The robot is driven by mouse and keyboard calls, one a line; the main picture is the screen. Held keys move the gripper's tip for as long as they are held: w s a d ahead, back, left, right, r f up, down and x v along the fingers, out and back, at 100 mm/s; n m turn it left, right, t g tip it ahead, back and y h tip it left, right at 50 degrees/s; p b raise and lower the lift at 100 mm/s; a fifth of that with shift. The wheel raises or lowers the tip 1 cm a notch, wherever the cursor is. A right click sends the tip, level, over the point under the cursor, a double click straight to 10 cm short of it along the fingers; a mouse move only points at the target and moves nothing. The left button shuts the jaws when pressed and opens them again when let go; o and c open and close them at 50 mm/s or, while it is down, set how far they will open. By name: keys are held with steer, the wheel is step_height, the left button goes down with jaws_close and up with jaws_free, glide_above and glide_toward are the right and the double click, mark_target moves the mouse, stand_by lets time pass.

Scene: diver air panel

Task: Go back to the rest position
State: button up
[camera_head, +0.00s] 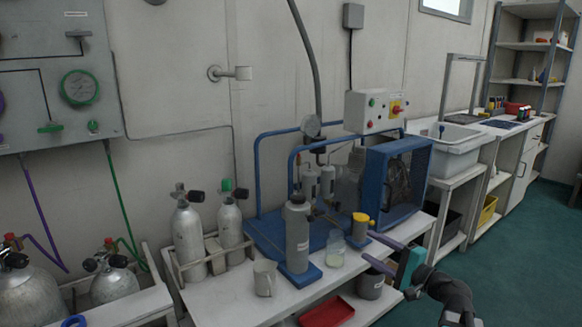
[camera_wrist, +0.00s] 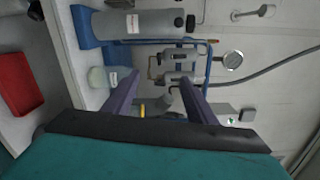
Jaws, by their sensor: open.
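My gripper (camera_head: 365,245) is at the right front of the white bench in the head view, with its purple fingers pointing left toward the bench. The fingers are spread apart, and I see nothing held between them. In the wrist view my gripper (camera_wrist: 158,80) also shows open, with equipment seen through the gap. A yellow-topped grey item (camera_head: 360,222) stands just beyond the fingertips in the head view. I cannot tell the exact distance between them.
A glass jar (camera_head: 336,250), a grey cylinder on a blue base (camera_head: 297,237) and a mug (camera_head: 264,277) stand on the bench near the gripper. The blue-framed compressor (camera_head: 397,180) is behind. A red tray (camera_head: 327,312) lies below. Green floor (camera_head: 530,250) is clear at right.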

steer(key=s+a+f+g+p, duration=0.2)
steer(key=a+f+g+p, duration=0.1)
steer(key=a+f+p, duration=0.3)
steer(key=s+a+f+g+p, duration=0.2)
steer(key=a+f+p, duration=0.25)
steer(key=a, duration=0.35)
steer(key=s+a+f+n+g+h+p, duration=0.1)
steer(key=s+a+f+n+g+p, duration=0.45)
steer(key=s+f, duration=0.75)
steer(key=s+d+f+n+g+h+p, duration=0.1)
steer(key=s+f+g+h+p, duration=0.15)
steer(key=s+f, duration=0.45)
steer(key=s+f+n+g+h+p, duration=0.2)
steer(key=s+g+p, duration=0.15)
steer(key=s, duration=0.75)
steer(key=s+d+f+n+g+h, duration=0.2)
steer(key=s+d+n+g+h, duration=0.1)
steer(key=s+d, duration=0.5)
steer(key=d+n+h, duration=0.1)
steer(key=d+h, duration=0.1)
steer(key=d, duration=0.1)
steer(key=shift+s+d+f, duration=0.15)
steer(key=shift+f, duration=0.25)
